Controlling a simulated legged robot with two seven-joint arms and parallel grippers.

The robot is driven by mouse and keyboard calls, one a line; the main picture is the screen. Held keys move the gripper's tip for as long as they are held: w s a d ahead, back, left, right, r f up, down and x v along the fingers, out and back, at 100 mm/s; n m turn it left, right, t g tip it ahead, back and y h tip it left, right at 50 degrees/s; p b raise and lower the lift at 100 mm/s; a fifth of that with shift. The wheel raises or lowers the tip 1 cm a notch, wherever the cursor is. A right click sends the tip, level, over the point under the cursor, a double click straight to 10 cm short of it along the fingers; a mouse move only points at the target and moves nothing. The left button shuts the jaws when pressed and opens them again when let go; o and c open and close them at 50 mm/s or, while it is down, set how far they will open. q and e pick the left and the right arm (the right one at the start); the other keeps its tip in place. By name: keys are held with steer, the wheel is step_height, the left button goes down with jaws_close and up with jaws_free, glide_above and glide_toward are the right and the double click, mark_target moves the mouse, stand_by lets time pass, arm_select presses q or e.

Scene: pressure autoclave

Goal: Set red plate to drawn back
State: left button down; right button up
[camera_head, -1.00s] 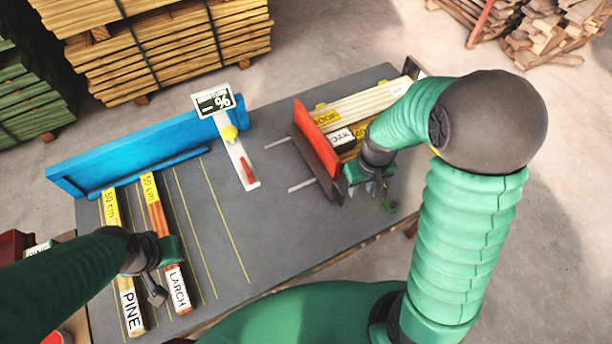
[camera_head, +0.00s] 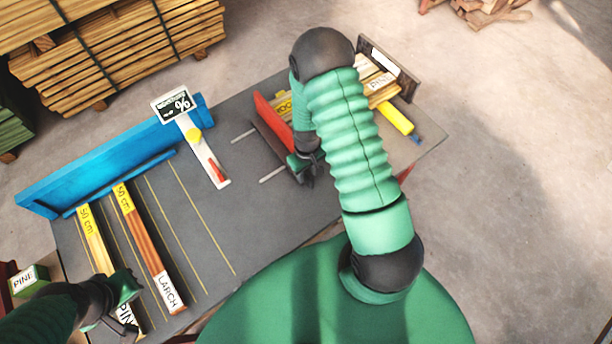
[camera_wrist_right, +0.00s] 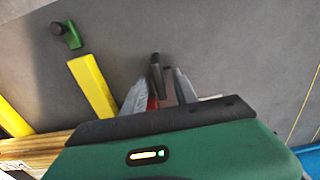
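The red plate (camera_head: 272,118) stands upright with a dark lower part, at the left ends of the stacked boards. Two light rails (camera_head: 272,175) extend left from it on the bench. My right gripper (camera_head: 306,172) is at its near end. In the right wrist view, the fingers (camera_wrist_right: 160,90) are either side of a dark piece, and a sliver of the red plate (camera_wrist_right: 152,103) shows between them. I cannot tell whether they press on it. My left gripper (camera_head: 122,322) is over the near end of the PINE bar (camera_head: 93,240); its finger gap is unclear.
The LARCH bar (camera_head: 143,238) lies right of the PINE bar, below a blue fence (camera_head: 110,160). A white strip with a yellow knob and red pointer (camera_head: 205,155) stands mid-bench. A yellow bar (camera_head: 396,118) is at the right. The bench between strip and rails is clear.

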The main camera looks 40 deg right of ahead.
mark_target(307, 179)
steer(key=f, duration=0.4)
steer(key=shift+s+d, duration=0.1)
steer(key=shift+d, duration=0.15)
steer(key=shift+a, duration=0.3)
steer(key=shift+c, duration=0.8)
steer(key=c, duration=0.5)
jaws_close()
